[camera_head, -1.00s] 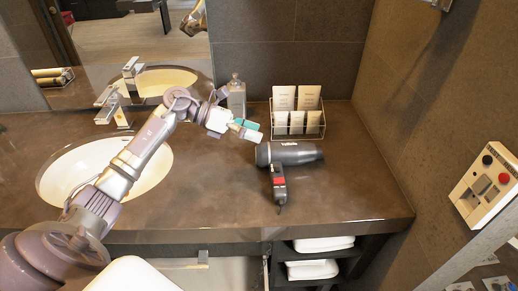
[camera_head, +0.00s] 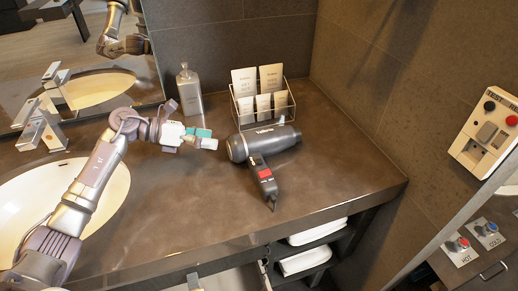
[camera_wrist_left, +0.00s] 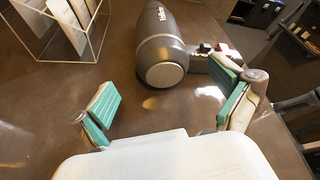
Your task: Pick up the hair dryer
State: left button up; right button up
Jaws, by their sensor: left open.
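A wire rack (camera_head: 262,104) with cards and tubes stands behind the dryer. A bottle (camera_head: 189,92) stands left of the rack. A sink (camera_head: 70,200) and faucet (camera_head: 42,128) are on the left. Counter (camera_head: 330,165) right of the dryer is clear, ending at a wall.

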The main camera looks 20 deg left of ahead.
aim_at(228, 141)
pick_arm(q)
jog(key=x, duration=0.3)
jog(key=shift+r, duration=0.15)
jog(key=shift+w+d, duration=0.1)
jog(key=shift+d, duration=0.1)
jog(key=p+x, duration=0.2)
jog(key=x, duration=0.3)
jog(key=shift+w+d+f, duration=0.1)
jog(key=shift+w+f, duration=0.05)
jog(key=shift+f, duration=0.1)
jog(key=c, duration=1.7)
jog(key=shift+r, duration=0.1)
